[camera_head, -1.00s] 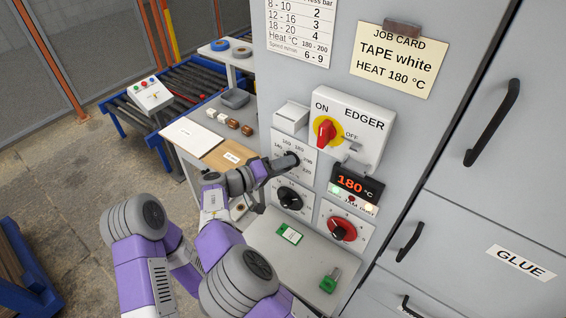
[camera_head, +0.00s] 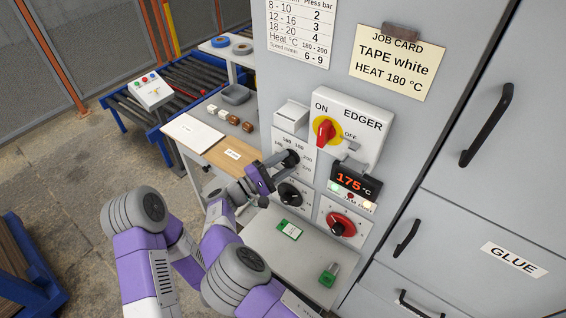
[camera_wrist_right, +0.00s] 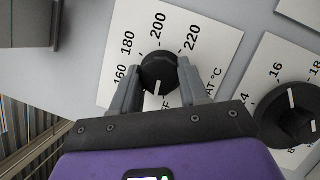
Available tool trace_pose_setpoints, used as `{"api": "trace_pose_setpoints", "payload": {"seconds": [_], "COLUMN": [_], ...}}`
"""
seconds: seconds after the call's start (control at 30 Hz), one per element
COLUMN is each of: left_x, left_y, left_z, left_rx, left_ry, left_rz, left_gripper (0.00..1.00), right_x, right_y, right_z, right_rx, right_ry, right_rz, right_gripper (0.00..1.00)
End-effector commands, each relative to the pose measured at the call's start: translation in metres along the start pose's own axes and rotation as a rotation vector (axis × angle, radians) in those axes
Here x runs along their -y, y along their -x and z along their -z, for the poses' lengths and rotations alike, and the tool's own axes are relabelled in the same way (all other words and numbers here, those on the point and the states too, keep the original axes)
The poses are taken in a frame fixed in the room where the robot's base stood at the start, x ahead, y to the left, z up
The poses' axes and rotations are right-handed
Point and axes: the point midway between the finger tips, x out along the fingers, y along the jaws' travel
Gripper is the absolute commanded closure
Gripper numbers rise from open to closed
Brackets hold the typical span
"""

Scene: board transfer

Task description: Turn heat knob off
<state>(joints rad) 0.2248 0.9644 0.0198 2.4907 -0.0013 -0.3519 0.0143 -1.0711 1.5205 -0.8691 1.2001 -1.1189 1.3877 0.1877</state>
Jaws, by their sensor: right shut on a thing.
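The black heat knob (camera_wrist_right: 159,70) sits on a white dial plate (camera_wrist_right: 205,35) marked 160 to 220, with an OFF mark at the bottom partly hidden by my finger. Its white pointer line points down, towards the OFF lettering. My right gripper (camera_wrist_right: 158,88) has one grey finger on each side of the knob and is shut on it. In the head view the right gripper (camera_head: 281,164) reaches the heat knob (camera_head: 291,158) from the left. The display (camera_head: 354,181) reads 175 °C. My left gripper is not in view.
Below the heat knob is another black knob (camera_head: 289,194), and a red knob (camera_head: 341,225) is at its lower right. A red main switch (camera_head: 325,131) on the EDGER box is above. A grey shelf (camera_head: 262,237) holds green items below.

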Motion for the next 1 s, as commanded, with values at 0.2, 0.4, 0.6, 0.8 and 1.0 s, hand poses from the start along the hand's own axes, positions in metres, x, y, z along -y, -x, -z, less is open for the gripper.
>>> {"api": "trace_pose_setpoints", "payload": {"seconds": [0.2, 0.4, 0.6, 0.8, 1.0], "left_x": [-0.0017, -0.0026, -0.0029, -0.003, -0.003], "left_y": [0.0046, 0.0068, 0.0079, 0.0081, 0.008], "left_z": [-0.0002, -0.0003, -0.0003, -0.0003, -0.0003], "left_rx": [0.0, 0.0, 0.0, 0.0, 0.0], "left_ry": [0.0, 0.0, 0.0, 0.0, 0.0], "left_rz": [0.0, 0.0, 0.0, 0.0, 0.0], "left_gripper": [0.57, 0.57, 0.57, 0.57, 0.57], "right_x": [0.0003, 0.0006, 0.0008, 0.001, 0.001], "right_y": [0.0001, 0.0, 0.0, -0.0001, -0.0001], "right_z": [-0.0003, -0.0002, -0.0001, -0.0001, -0.0001], "right_rx": [-0.001, -0.001, -0.002, -0.001, -0.001], "right_ry": [0.147, 0.235, 0.28, 0.292, 0.293], "right_rz": [-0.062, -0.098, -0.116, -0.122, -0.122], "right_gripper": [0.86, 0.86, 0.86, 0.86, 0.86]}}
